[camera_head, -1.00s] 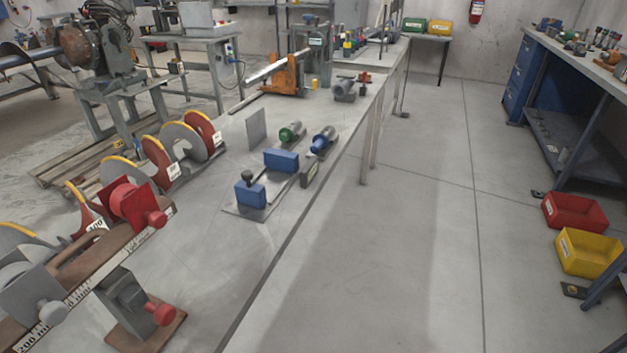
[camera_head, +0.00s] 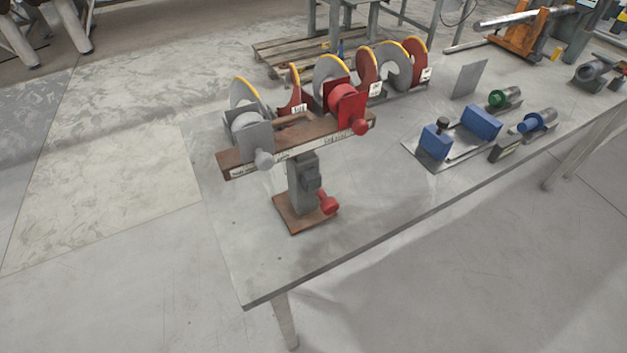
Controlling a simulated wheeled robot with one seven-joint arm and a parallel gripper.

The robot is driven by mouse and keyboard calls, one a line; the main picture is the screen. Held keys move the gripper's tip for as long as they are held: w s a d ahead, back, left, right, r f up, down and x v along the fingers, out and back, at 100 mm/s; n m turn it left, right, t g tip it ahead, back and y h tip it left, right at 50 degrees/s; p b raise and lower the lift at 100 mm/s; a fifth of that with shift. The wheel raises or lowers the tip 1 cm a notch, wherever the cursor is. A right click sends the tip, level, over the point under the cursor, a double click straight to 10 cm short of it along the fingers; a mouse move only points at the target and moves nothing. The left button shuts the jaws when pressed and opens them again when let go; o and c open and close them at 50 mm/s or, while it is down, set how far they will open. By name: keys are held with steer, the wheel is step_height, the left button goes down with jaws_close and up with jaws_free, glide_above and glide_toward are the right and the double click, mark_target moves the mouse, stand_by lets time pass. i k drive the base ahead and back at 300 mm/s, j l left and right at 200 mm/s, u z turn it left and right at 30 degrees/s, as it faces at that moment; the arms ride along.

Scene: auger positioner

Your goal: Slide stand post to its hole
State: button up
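The auger positioner stands near the front left end of the grey table (camera_head: 248,262). Its grey stand post (camera_head: 297,182) rises upright from a brown base plate (camera_head: 292,219), with a red knob (camera_head: 329,204) low on its right side. The beam carries a grey block (camera_head: 252,142) with a grey knob and a red block (camera_head: 350,108) with a red knob. I cannot make out a hole for the post. My gripper is not in view.
Red and grey auger flights with yellow edges (camera_head: 385,72) stand behind the beam. A plate with blue blocks (camera_head: 436,143) and green (camera_head: 496,98) and blue (camera_head: 531,122) cylinders lie to the right. The front table strip is clear. Open floor (camera_head: 110,290) lies left.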

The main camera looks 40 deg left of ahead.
mark_target(299, 142)
steer(key=i+j, duration=0.1)
steer(key=j, duration=0.35)
steer(key=i+j+u, duration=0.1)
steer(key=j, duration=0.3)
steer(key=i+j, duration=0.1)
steer(key=j, duration=0.3)
steer(key=i+j+u, duration=0.1)
steer(key=j, duration=0.35)
steer(key=i+j, duration=0.15)
steer(key=j, duration=0.25)
steer(key=k+l+u, duration=0.15)
steer(key=k+l, duration=0.35)
steer(key=k, duration=0.2)
steer(key=i+j+u, duration=0.1)
steer(key=i+j, duration=0.2)
